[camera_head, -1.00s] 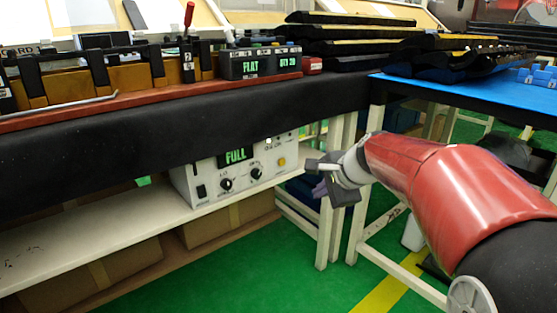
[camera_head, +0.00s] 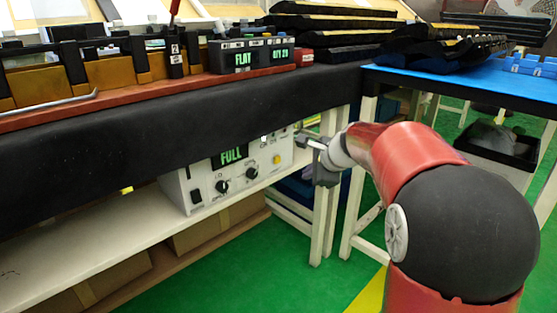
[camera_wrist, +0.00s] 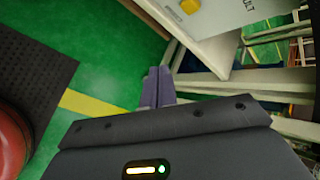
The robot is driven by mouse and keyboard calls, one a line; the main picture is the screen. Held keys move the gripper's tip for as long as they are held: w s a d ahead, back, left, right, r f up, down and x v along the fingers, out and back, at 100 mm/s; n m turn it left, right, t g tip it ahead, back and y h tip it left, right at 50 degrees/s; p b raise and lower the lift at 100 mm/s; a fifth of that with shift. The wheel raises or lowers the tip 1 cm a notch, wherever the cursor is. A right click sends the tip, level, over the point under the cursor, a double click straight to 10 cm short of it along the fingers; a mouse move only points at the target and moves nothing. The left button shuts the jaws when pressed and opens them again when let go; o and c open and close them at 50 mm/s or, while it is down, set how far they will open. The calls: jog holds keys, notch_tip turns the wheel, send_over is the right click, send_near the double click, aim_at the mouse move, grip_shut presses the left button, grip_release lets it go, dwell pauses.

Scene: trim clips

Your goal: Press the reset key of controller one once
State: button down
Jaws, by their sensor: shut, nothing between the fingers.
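A white controller box (camera_head: 225,178) stands on the shelf under the bench. Its green display reads FULL, and it has two black knobs, a black switch and a yellow key (camera_head: 277,159) at the right of its front. I cannot read which controller number it bears. My gripper (camera_head: 306,143) is just right of the box's front, apart from the yellow key. In the wrist view the fingers (camera_wrist: 157,88) are together and empty. The yellow key (camera_wrist: 190,7) is at the top edge there, beside lettering ending in "ULT".
A black unit (camera_head: 250,56) with displays reading FLAT stands on the bench top. The dark bench edge (camera_head: 190,120) overhangs the box. A white bench leg (camera_head: 325,225) stands near my gripper. A blue-topped table (camera_head: 460,85) is at right. Green floor lies open below.

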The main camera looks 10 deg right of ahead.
aim_at(277, 160)
jog(key=w+a+p, duration=0.3)
jog(key=w+a, duration=0.1)
jog(key=w, duration=0.2)
jog(key=shift+a, duration=0.25)
jog(key=shift+w, duration=0.1)
dwell(1.8)
jog(key=shift+w+a+p, duration=0.25)
jog(key=shift+p, duration=0.1)
jog(key=shift+w+a+p, duration=0.25)
jog(key=shift+w+p, duration=0.1)
jog(key=shift+w, duration=0.05)
dwell(0.7)
jog(key=shift+s, duration=0.15)
jog(key=shift+s+d+b, duration=0.4)
jog(key=shift+s+d, duration=0.1)
jog(key=shift+s, duration=0.1)
jog(key=shift+s+d, duration=0.1)
